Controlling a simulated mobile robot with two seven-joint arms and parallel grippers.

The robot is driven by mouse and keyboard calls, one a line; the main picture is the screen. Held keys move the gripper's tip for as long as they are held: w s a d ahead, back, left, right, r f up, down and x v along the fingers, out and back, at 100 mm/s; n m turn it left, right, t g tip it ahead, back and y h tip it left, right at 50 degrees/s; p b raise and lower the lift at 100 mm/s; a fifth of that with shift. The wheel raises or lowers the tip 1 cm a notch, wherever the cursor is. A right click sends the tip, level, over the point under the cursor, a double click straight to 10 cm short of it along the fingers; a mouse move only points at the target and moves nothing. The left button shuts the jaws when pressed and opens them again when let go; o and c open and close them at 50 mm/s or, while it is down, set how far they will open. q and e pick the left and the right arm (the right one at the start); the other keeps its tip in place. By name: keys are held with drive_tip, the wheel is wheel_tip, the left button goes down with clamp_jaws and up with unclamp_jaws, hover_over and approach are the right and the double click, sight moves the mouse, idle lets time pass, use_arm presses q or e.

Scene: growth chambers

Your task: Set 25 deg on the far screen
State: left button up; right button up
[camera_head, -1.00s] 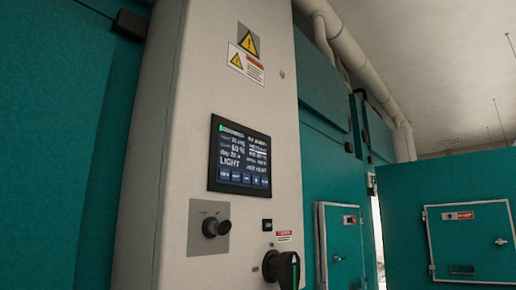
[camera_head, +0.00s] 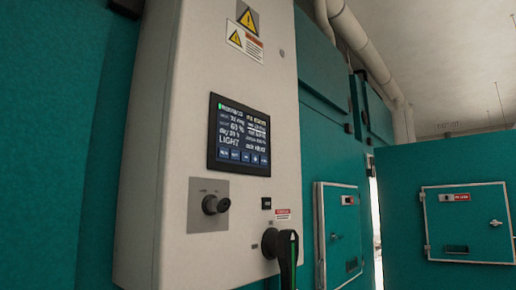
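A dark touch screen (camera_head: 239,136) is set in the front of a pale grey control cabinet (camera_head: 170,130). It shows several lines of white text, among them one that seems to read "LIGHT", and a row of blue buttons along its bottom edge. The temperature figure is too small to read surely. No second screen is in view. Neither of my grippers shows in the head view.
Below the screen are a black knob (camera_head: 215,205) and a black rotary handle (camera_head: 284,250) that stick out. Teal chambers with hatches stand to the right, one hatch (camera_head: 467,222) on a teal panel at far right. Pipes (camera_head: 357,45) run overhead.

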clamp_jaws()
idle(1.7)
